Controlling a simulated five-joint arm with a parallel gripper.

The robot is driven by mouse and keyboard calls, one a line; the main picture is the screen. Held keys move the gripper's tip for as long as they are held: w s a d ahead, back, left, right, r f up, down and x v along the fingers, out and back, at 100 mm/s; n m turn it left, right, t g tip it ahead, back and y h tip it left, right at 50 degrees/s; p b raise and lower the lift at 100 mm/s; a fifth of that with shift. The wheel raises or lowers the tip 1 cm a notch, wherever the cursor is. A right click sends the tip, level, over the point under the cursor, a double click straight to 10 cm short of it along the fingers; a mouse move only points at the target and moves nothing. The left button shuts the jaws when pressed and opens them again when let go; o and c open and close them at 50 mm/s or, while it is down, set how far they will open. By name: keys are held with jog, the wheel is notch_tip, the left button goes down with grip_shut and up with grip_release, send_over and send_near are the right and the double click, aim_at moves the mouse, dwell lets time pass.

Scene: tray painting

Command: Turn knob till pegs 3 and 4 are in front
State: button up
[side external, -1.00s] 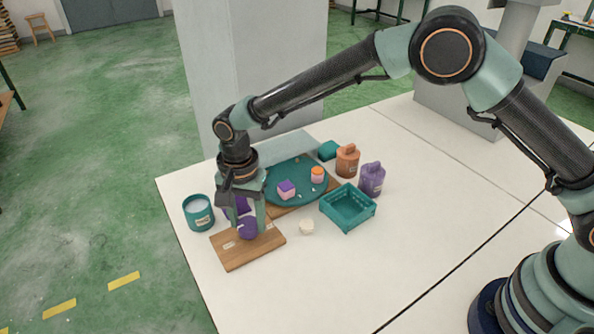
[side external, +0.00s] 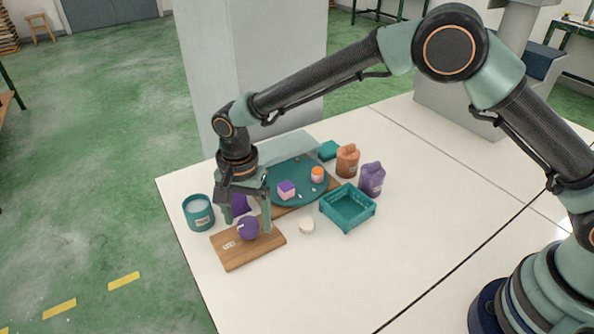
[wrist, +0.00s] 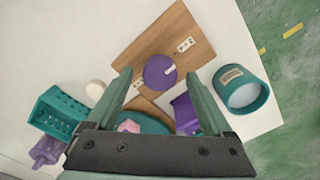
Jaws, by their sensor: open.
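The purple round knob (side external: 248,228) with a white pointer mark sits on a wooden board (side external: 237,256). In the wrist view the knob (wrist: 160,72) has its pointer towards the label at upper right. My gripper (side external: 247,226) is open, its fingers apart on either side of the knob in the picture; contact cannot be told. A teal turntable (side external: 300,168) behind the board carries a purple and pink cube (side external: 286,189), an orange and pink cylinder (side external: 317,174) and small white bits. Peg numbers cannot be read. My gripper hides part of the turntable in the wrist view.
A teal and white pot (side external: 198,212) stands left of the board. A purple box (wrist: 184,114) is close by my finger. A teal basket (side external: 348,208), a cream disc (side external: 307,226), an orange bottle (side external: 347,160) and a purple bottle (side external: 371,179) stand right. The front right table is clear.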

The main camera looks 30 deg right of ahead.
aim_at(249, 222)
notch_tip(249, 222, up, 12)
jog(key=shift+f, duration=0.15)
dwell(0.4)
jog(key=s+d+r+n+t, duration=0.1)
jog(key=s+d+r+n, duration=0.1)
jog(key=d+r, duration=0.45)
jog(key=s+d+r+n+t, duration=0.2)
jog(key=d+r, duration=0.2)
jog(key=d, duration=0.6)
jog(key=s+d+f+n+t, duration=0.1)
jog(key=s+d+n, duration=0.4)
jog(key=s+d, duration=0.6)
jog(key=shift+d+f+t, duration=0.2)
jog(key=shift+d+t, duration=0.3)
jog(key=shift+t, duration=0.3)
